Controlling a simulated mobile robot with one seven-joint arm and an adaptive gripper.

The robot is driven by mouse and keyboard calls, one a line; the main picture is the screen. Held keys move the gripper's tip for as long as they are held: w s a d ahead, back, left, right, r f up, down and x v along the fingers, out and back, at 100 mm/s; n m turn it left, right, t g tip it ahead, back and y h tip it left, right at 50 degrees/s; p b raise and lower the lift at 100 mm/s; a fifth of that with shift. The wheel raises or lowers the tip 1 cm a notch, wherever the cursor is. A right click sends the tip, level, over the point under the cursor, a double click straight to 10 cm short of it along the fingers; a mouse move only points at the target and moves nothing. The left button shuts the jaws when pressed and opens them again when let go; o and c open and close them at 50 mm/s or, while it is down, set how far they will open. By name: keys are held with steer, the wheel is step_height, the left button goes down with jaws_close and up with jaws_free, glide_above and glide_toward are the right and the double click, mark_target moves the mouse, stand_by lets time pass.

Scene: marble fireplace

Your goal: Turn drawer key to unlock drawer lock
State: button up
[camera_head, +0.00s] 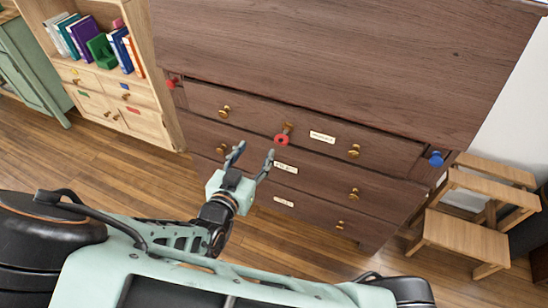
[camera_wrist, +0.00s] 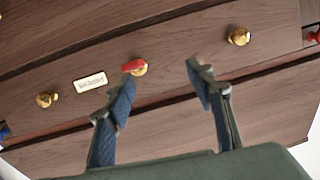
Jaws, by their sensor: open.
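A red key (camera_head: 281,141) sits at a brass lock (camera_head: 287,128) in the middle of the dresser's top drawer (camera_head: 248,112). In the wrist view the red key (camera_wrist: 132,65) partly covers the brass lock (camera_wrist: 141,71); its exact turn is hard to tell. My gripper (camera_head: 254,156) is open and empty, in front of the drawers, to the lower left of the key in the head view. In the wrist view the fingers of my gripper (camera_wrist: 160,78) are spread apart, with the key beyond and near the left fingertip. No contact with the key shows.
Brass knobs (camera_head: 223,111) (camera_head: 353,151) flank the lock, with a white label (camera_head: 322,137) beside it. A blue item (camera_head: 436,158) and a red item (camera_head: 172,83) sit at the dresser's sides. A bookshelf (camera_head: 128,95) stands left, a wooden step stool (camera_head: 462,238) right.

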mark_target(281, 138)
steer(key=shift+h, duration=0.8)
steer(key=w+d+b, duration=0.1)
steer(key=w+d, duration=0.1)
steer(key=w, duration=0.1)
steer(key=w+d+f+b, duration=0.1)
steer(key=w+d, duration=0.2)
steer(key=w+d+f+b, duration=0.1)
steer(key=w+d, duration=0.1)
steer(key=w, duration=0.1)
steer(key=shift+d, duration=0.25)
steer(key=shift+c, duration=0.6)
steer(key=c, duration=1.1)
